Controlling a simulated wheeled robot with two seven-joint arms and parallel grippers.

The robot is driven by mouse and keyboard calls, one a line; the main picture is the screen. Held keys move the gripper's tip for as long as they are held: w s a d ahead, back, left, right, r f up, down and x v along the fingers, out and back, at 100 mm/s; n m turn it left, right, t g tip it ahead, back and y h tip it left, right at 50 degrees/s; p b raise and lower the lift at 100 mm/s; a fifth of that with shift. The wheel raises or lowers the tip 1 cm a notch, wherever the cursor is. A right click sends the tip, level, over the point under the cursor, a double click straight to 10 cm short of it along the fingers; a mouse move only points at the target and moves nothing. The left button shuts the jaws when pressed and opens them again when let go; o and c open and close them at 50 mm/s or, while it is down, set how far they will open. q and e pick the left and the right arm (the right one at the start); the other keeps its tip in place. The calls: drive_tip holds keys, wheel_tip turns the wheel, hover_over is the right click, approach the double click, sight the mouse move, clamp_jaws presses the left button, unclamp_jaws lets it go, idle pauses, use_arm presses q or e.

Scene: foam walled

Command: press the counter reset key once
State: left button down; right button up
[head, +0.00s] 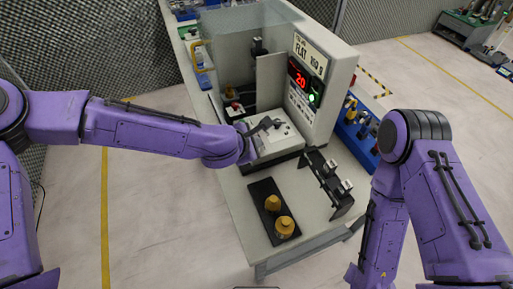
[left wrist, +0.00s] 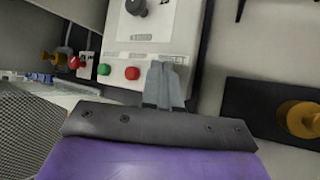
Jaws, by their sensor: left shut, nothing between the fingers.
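The machine (head: 322,88) has an upright panel with a red lit display (head: 299,76) reading 20 and a bright green light or button below it. Small keys under the display are too small for me to read, so I cannot single out the reset key. My left gripper (head: 248,142) is shut and empty at the near left side of the low white control box (head: 274,134). In the left wrist view its fingers (left wrist: 164,82) overlap the box's front edge, beside a red button (left wrist: 132,73) and a green button (left wrist: 104,69); contact is unclear. My right gripper is outside the views.
A black mat (head: 263,209) with two yellow-brown knobbed pieces lies at the table's near end. A dark rack (head: 327,182) stands right of it. A clear guard (head: 225,50) and a grey upright plate stand behind the control box. Blue bins (head: 357,128) hang at the right.

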use_arm(q)
drive_tip(key=shift+f+b, duration=0.4)
drive_tip(key=shift+f, duration=0.15)
idle(0.5)
drive_tip(key=shift+r, duration=0.1)
drive_tip(key=shift+r+p, duration=0.9)
drive_tip(key=shift+p, duration=0.05)
wheel_tip(320, 180, up, 5)
drive_tip(key=p, duration=0.4)
drive_tip(key=shift+p, duration=0.4)
idle(0.4)
